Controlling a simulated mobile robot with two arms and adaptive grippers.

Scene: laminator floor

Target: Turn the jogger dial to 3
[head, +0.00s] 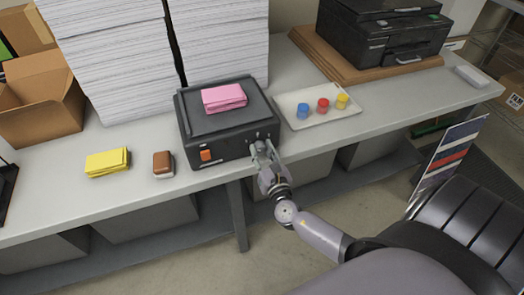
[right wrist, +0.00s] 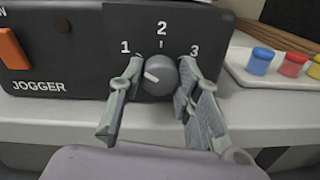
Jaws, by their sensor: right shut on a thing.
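The jogger (head: 228,118) is a dark box on the bench, with an orange switch (head: 206,155) at its front left. The right wrist view shows the jogger's front panel (right wrist: 60,60) and its round grey dial (right wrist: 163,70), with 1, 2 and 3 printed around it. The dial's white mark points left, on the side of the 1. My right gripper (right wrist: 160,78) is shut on the dial, one finger on each side. In the head view my right gripper (head: 263,150) covers the dial. My left gripper is not in view.
A pink pad (head: 224,98) lies on the jogger. Right of it, a tray (head: 318,116) holds blue, red and yellow pots. Yellow pads (head: 107,162) and a brown block (head: 163,164) lie to the left. Paper stacks (head: 110,50) stand behind, a printer (head: 384,35) at back right.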

